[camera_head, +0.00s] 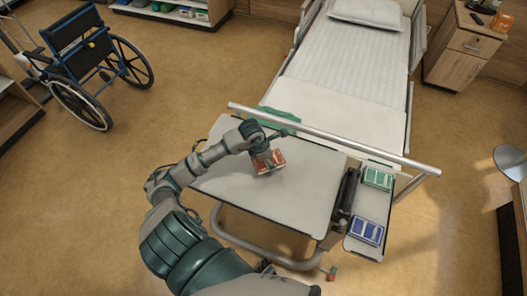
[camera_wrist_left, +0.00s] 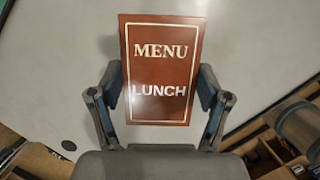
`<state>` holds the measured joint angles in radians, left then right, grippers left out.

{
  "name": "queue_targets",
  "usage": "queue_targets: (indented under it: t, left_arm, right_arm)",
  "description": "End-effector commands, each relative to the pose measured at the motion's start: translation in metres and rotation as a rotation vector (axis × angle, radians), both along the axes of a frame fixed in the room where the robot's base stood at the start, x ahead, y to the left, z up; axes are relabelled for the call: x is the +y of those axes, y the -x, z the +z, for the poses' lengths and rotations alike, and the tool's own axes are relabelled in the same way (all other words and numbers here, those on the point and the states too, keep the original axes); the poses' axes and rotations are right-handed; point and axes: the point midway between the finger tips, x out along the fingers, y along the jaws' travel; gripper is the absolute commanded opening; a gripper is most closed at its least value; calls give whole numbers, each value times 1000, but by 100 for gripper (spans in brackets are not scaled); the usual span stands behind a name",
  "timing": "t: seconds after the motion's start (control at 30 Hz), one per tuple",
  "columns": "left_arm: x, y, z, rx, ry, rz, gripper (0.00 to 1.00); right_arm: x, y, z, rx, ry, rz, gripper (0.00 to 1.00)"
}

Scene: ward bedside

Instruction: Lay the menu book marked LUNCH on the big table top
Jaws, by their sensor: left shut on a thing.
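The red-brown menu book (camera_wrist_left: 160,66) reads MENU and LUNCH in the left wrist view, upright to the camera. In the head view the book (camera_head: 262,166) is small, over the upper middle of the big table top (camera_head: 300,200). My left gripper (camera_head: 265,155) is shut on it, with one finger at each side edge in the left wrist view (camera_wrist_left: 161,92). The pale grey table top (camera_wrist_left: 255,50) fills most of the background behind the book. I cannot tell whether the book touches the top. My right gripper is not in view.
A small side top (camera_head: 366,207) at the right bears a green box-like item (camera_head: 378,178) and a blue one (camera_head: 366,232). A bed rail (camera_head: 330,137) runs along the table's far edge. A green cloth (camera_head: 280,117) lies there too. The big top is otherwise bare.

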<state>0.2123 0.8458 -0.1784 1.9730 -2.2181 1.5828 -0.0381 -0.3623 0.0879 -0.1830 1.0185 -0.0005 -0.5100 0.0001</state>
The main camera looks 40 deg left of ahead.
Motion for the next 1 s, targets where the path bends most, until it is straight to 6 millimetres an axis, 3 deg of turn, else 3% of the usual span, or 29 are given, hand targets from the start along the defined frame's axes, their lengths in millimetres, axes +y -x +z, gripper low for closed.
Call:
queue_targets:
  t: [0.2, 0.33, 0.47, 0.7, 0.9, 0.93, 1.0]
  left_arm:
    - [47, -34, -5, -2, 5, 2, 34]
    - [62, -44, -8, -2, 5, 0, 34]
    - [66, -46, -13, 0, 5, -2, 34]
    - [65, -45, -43, 0, 5, -2, 34]
    - [64, -45, -44, 0, 2, -4, 34]
    - [64, -45, -44, 1, 2, -4, 79]
    - [64, -45, -44, 1, 2, -4, 96]
  right_arm:
    - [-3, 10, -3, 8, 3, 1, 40]
    - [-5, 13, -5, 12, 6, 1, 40]
    - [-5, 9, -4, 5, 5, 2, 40]
    - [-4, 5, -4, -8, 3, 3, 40]
    - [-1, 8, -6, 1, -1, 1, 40]
    - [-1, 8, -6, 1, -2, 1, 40]
    - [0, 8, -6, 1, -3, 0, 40]
